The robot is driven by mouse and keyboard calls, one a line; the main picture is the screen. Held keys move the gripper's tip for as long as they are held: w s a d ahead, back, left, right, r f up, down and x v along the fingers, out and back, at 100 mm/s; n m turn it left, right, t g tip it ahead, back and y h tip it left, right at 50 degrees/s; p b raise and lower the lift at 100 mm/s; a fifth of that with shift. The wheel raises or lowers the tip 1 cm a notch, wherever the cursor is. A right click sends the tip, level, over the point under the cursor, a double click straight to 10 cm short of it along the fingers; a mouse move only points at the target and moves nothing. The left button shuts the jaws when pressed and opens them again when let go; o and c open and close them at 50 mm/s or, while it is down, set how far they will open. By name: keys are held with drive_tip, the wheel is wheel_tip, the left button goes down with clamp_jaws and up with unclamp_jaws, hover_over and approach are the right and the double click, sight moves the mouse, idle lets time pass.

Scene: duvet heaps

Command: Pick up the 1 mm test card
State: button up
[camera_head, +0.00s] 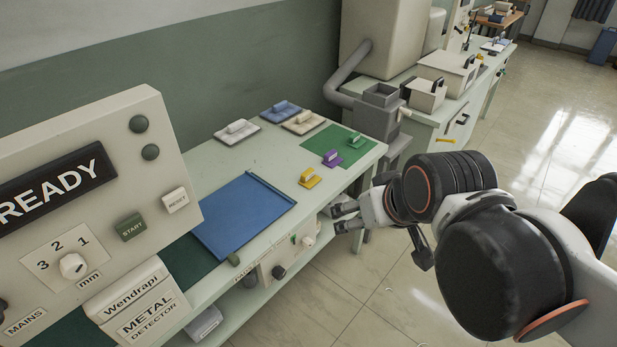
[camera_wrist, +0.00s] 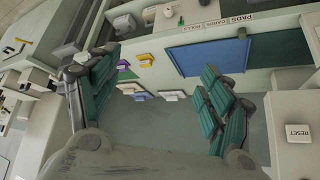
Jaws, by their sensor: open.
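Several small cards with raised handles lie on the pale green bench: a yellow one (camera_head: 310,178), a purple one (camera_head: 332,158), a green one (camera_head: 354,140), a beige one (camera_head: 302,122), a blue one (camera_head: 280,111) and a pale grey one (camera_head: 237,131). No thickness marking is readable on them, so I cannot tell which is the 1 mm test card. My gripper (camera_head: 380,235) is open and empty, off the bench's front edge, to the right of and nearer than the yellow card. In the wrist view the yellow card (camera_wrist: 146,59) and purple card (camera_wrist: 124,64) show between my spread fingers (camera_wrist: 160,64).
A metal detector console (camera_head: 85,200) reading READY stands at the left. A blue mat (camera_head: 243,214) lies in the bench's middle and a green mat (camera_head: 325,144) toward its right end. A grey pipe and hopper machine (camera_head: 380,96) stands beyond.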

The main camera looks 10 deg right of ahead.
drive_tip(key=w+a+f+n+t+y+b, duration=0.1)
drive_tip(key=w+f+n+y+b, duration=0.2)
drive_tip(key=w, duration=1)
drive_tip(key=w+a+f+n+t+y, duration=0.1)
drive_tip(key=w+f+y, duration=0.25)
drive_tip(key=w, duration=0.85)
drive_tip(key=w+d+f+n+t+y+b, duration=0.25)
drive_tip(key=w+d+f, duration=0.35)
drive_tip(key=w+f, duration=0.4)
drive_tip(key=t+y+b, duration=0.2)
drive_tip(key=t, duration=0.1)
approach(310, 173)
drive_tip(key=w, duration=0.1)
drive_tip(key=w+a, duration=0.1)
drive_tip(key=w+a+n, duration=0.1)
drive_tip(key=shift+w+a+r, duration=0.1)
drive_tip(key=shift+r, duration=0.25)
drive_tip(key=shift+f+b+x, duration=0.15)
drive_tip(key=shift+b+x, duration=0.45)
drive_tip(key=shift+x, duration=0.75)
drive_tip(key=shift+f+b+x, duration=0.15)
drive_tip(key=shift+b+x, duration=0.45)
drive_tip(key=shift+x, duration=0.7)
drive_tip(key=c, duration=1.1)
